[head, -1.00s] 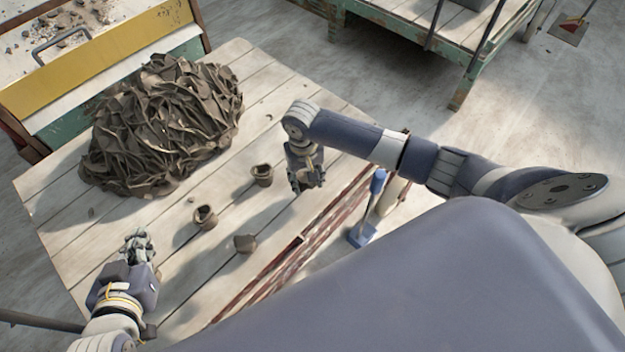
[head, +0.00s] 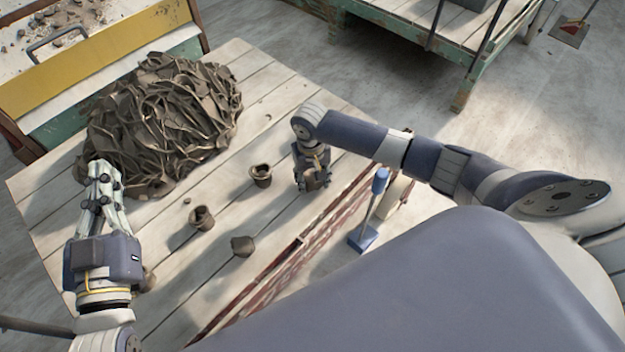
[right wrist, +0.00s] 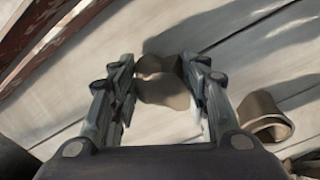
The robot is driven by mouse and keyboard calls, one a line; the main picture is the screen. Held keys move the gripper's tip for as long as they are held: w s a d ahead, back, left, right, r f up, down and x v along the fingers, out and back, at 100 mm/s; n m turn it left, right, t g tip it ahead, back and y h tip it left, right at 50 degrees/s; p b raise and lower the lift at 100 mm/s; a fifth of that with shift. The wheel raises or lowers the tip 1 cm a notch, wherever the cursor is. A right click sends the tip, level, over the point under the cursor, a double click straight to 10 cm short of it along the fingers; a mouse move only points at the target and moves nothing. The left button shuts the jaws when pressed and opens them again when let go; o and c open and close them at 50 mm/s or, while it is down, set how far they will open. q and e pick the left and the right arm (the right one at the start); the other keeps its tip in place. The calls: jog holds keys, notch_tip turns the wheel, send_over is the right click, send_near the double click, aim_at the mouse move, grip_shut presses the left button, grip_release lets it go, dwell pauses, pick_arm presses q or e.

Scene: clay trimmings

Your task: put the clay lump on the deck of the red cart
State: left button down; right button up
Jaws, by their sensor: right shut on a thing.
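My right gripper (head: 313,183) is low over the right side of a plank deck (head: 262,215), whose near side is red. In the right wrist view, the right gripper (right wrist: 162,95) is shut on a brown clay lump (right wrist: 160,88). A second solid clay lump (head: 242,246) lies loose on the planks, left of and nearer than this gripper. My left gripper (head: 102,172) is at the near left edge of a clay trimmings heap (head: 165,115); its jaw opening is unclear.
Two hollow clay pieces, one (head: 261,176) near the right gripper and one (head: 201,218) farther left, stand on the planks. A blue-footed post (head: 376,205) stands beside the deck. A yellow-sided bin (head: 100,55) is at upper left, a green-framed cart (head: 400,35) at upper right.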

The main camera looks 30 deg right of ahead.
jog(key=shift+f, duration=0.1)
dwell(0.3)
jog(key=o, duration=1.2)
jog(key=shift+c, duration=0.2)
